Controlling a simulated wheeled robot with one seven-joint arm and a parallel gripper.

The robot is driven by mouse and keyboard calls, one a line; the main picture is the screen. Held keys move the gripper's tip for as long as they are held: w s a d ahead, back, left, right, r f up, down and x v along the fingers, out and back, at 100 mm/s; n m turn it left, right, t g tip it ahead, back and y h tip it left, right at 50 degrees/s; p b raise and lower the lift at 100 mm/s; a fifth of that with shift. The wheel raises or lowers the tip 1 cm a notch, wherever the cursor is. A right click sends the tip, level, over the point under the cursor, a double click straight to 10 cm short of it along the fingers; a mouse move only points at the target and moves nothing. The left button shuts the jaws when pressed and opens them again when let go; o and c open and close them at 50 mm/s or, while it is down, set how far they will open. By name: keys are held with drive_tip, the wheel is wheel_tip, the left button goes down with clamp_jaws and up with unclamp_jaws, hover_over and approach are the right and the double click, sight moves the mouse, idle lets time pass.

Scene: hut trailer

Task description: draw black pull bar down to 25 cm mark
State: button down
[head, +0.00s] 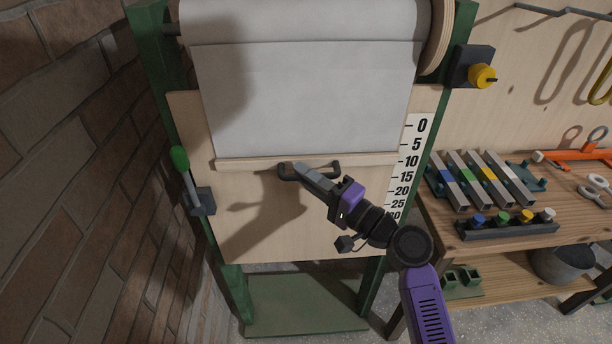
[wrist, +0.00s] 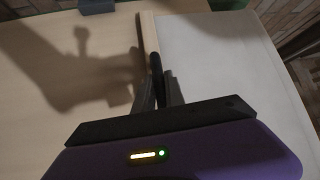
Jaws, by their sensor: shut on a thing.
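The black pull bar (head: 328,172) is fixed to a pale wooden batten (head: 240,163) at the lower edge of a grey-white sheet (head: 300,100). The sheet hangs from a roll at the top. My gripper (head: 290,169) is shut on the bar's left part in the head view. The wrist view shows the bar (wrist: 156,70) between my fingers (wrist: 160,92). The white scale (head: 407,170) on the right reads 0 at the top, then 5, 10, 15, 20, 25, 30 downward. The batten's right end is level with about the 10 mark.
A green-handled lever (head: 180,160) is on the frame's left side, near a brick wall (head: 80,150). A yellow knob (head: 482,76) is at upper right. A workbench (head: 470,236) with coloured blocks and tools stands to the right.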

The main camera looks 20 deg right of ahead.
wheel_tip(320, 180, down, 19)
drive_tip(key=b, duration=1.7)
drive_tip(key=shift+r, duration=0.15)
drive_tip(key=c, duration=1.4)
unclamp_jaws()
drive_tip(key=shift+s, duration=0.1)
drive_tip(key=v, duration=0.7)
drive_tip(key=shift+s+d, duration=0.2)
drive_tip(key=shift+s, duration=0.1)
